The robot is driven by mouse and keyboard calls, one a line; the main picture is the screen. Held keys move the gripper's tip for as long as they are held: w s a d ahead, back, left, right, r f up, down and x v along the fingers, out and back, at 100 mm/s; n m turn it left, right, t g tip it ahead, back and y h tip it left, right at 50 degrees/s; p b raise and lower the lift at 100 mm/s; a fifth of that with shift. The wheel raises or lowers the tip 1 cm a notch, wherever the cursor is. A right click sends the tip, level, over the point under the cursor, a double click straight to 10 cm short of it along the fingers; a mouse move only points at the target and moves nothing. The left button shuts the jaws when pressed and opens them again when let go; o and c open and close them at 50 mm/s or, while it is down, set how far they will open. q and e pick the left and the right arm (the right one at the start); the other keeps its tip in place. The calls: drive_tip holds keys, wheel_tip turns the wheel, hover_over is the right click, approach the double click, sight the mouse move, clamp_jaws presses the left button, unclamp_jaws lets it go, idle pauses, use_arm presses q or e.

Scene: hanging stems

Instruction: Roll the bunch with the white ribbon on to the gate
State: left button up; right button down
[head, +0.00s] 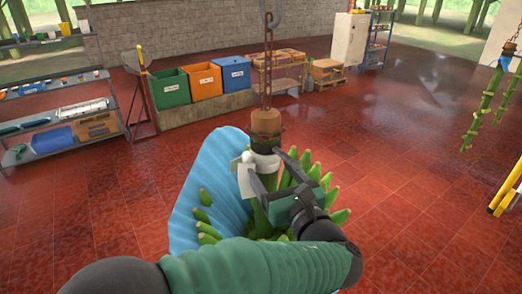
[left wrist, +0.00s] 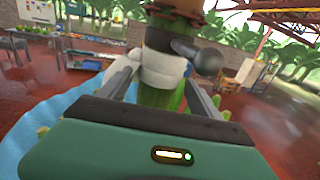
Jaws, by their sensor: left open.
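The bunch (head: 210,235) of green fruit hangs in the middle of the head view, from a chain (head: 267,60) under a grey hook. A white ribbon (head: 262,160) is wrapped around its stem, below a brown roller-like piece (head: 267,122). The ribbon also fills the middle of the left wrist view (left wrist: 163,72). My left gripper (head: 268,168) is open, with one finger on each side of the ribboned stem. Contact cannot be told. My arm hides part of the bunch. My right gripper is not in view.
A blue sheet (head: 195,180) hangs at the bunch's left. Another stem with a blue ribbon (head: 504,62) hangs at the far right, above a yellow bar (head: 508,188). Green, orange and blue bins (head: 203,81) stand behind, shelves (head: 62,118) at left. Red floor right of the bunch is clear.

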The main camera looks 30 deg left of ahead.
use_arm(q)
drive_tip(key=p+x, duration=0.1)
drive_tip(key=x, duration=0.6)
drive_tip(key=shift+d, duration=0.1)
drive_tip(key=shift+c, duration=0.3)
clamp_jaws()
